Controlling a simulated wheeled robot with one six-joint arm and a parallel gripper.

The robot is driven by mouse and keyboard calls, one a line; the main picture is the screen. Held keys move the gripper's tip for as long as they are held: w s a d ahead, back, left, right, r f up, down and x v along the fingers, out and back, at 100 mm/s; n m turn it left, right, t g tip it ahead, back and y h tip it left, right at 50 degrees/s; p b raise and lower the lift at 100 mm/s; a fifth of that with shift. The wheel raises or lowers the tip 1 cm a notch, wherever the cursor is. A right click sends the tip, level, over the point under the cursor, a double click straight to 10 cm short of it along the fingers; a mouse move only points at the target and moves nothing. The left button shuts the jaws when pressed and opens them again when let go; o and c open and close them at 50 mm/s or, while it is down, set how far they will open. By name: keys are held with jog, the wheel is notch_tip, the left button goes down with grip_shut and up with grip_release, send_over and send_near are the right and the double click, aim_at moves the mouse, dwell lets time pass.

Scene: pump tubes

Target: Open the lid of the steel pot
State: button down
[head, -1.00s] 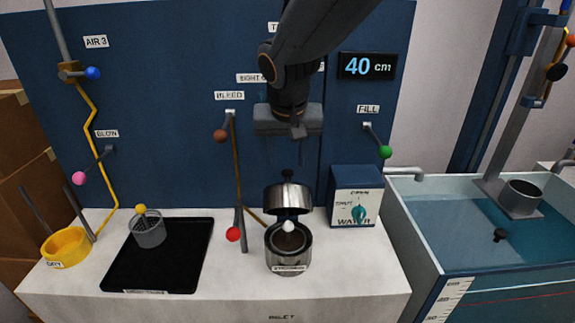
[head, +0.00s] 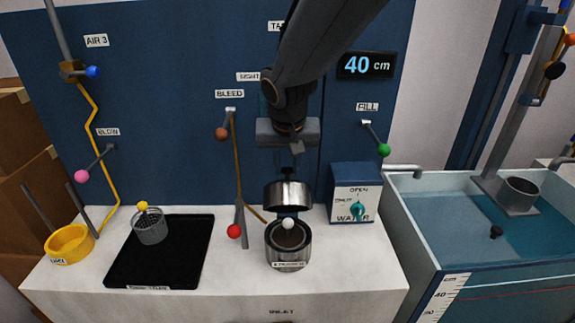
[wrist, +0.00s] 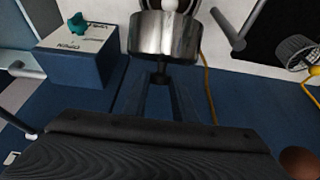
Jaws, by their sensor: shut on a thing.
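The steel pot (head: 288,253) stands on the white counter, its dark inside showing. Its steel lid (head: 287,194) is raised above the back of the pot, leaving an open gap at the front. The lid's black knob (head: 288,173) points up and back. A white ball (head: 288,224) shows at the pot's opening. My gripper (head: 288,166) is above and behind the lid. In the wrist view my gripper's fingers (wrist: 160,84) close in on the black knob (wrist: 160,77) of the lid (wrist: 164,37). The exact finger contact is small and dark.
The water box (head: 355,194) with a teal dial stands right of the pot. A black tray (head: 180,262), a wire basket (head: 149,228) and a yellow ring (head: 69,244) lie further left. A water tank (head: 470,268) is at right.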

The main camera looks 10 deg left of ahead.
jog(key=w, duration=0.2)
jog(key=w+a+b, duration=0.1)
jog(key=w, duration=0.1)
jog(key=w+f, duration=0.1)
jog(key=w, duration=0.1)
jog(key=shift+w+a+b, duration=0.15)
jog(key=shift+a+b, duration=0.15)
jog(key=shift+b, duration=0.05)
jog(key=c, duration=1.5)
grip_release()
jog(key=shift+b+v, duration=1.05)
jog(key=shift+v, duration=2.85)
jog(key=shift+d+f, duration=0.15)
